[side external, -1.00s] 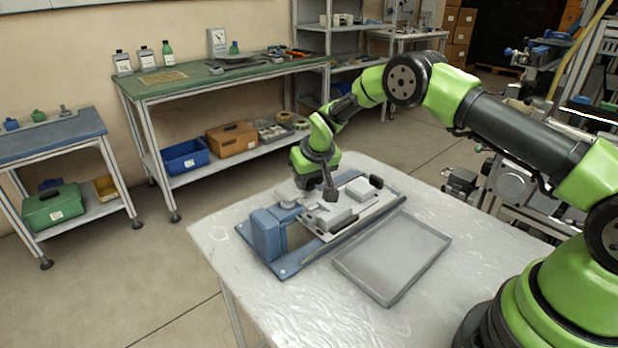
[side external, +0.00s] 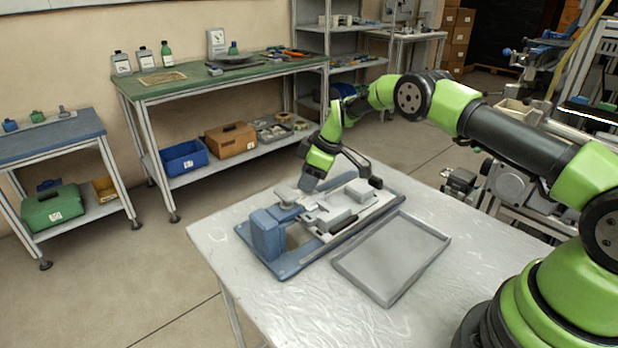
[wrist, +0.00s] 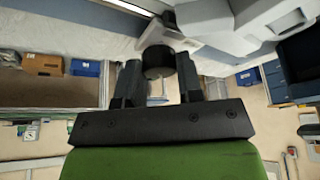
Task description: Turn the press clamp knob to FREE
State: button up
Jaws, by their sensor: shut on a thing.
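The press is a blue base (side external: 283,267) on the table, with a blue upright block (side external: 265,236) at its left end and pale grey parts (side external: 338,208) along the middle. Its black knob (side external: 376,183) is at the far right end. My gripper (side external: 367,174) reaches down to the right, tilted, with its end at this knob. In the wrist view my gripper (wrist: 158,70) has one dark finger on each side of the round black knob (wrist: 158,60) and is shut on it. The knob's markings and setting are not readable.
A shallow empty grey tray (side external: 393,258) lies in front of the press on the metal table (side external: 235,228). The table's left and front areas are clear. A green-topped bench (side external: 205,85) with boxes below stands behind, apart from the table.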

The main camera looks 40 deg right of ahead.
jog(key=shift+n+g+y, duration=0.3)
jog(key=shift+n+g, duration=0.1)
jog(key=shift+n, duration=0.9)
jog(key=o, duration=0.9)
jog(key=v, duration=1)
jog(key=shift+d+f, duration=0.1)
jog(key=shift+d, duration=0.05)
